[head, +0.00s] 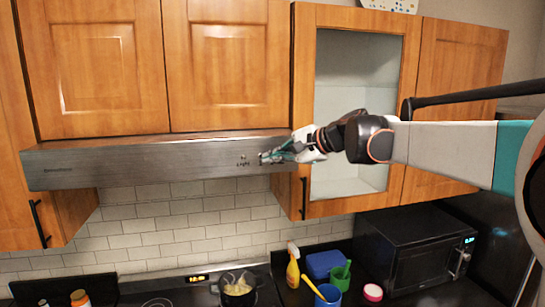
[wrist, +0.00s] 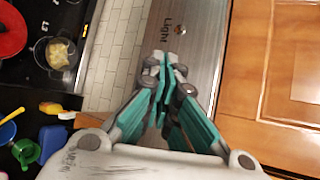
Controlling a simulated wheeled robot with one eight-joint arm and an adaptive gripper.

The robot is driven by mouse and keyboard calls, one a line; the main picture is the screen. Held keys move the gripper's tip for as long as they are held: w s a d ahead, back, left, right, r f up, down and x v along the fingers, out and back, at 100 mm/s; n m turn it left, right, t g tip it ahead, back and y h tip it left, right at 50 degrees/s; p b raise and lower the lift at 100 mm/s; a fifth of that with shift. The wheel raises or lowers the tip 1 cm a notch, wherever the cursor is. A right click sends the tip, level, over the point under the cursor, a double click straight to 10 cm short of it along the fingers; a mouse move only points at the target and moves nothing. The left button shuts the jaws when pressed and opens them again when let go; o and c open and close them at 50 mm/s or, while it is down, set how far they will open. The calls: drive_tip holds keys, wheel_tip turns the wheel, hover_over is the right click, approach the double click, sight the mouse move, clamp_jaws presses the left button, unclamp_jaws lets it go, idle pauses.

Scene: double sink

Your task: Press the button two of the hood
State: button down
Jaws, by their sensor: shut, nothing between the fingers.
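The hood (head: 130,163) is a long grey metal box under the wooden cabinets. In the head view, its front carries small dark markings and the word "Light" near the right end. My gripper (head: 267,157) is at the hood's right end, just right of that label, with its fingers shut and empty. In the wrist view, my gripper (wrist: 165,65) lies in front of the hood's front panel (wrist: 200,30), with the "Light" label just beyond the fingertips. The fingers hide part of the panel, so I cannot tell which button is number two or whether they touch it.
Wooden cabinets (head: 95,65) stand above the hood, and a glass-door cabinet (head: 355,110) is behind my arm. The space before the hood's left part is clear.

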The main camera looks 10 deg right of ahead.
drive_tip(key=s, duration=0.6)
drive_tip(key=shift+s, duration=0.15)
idle(0.6)
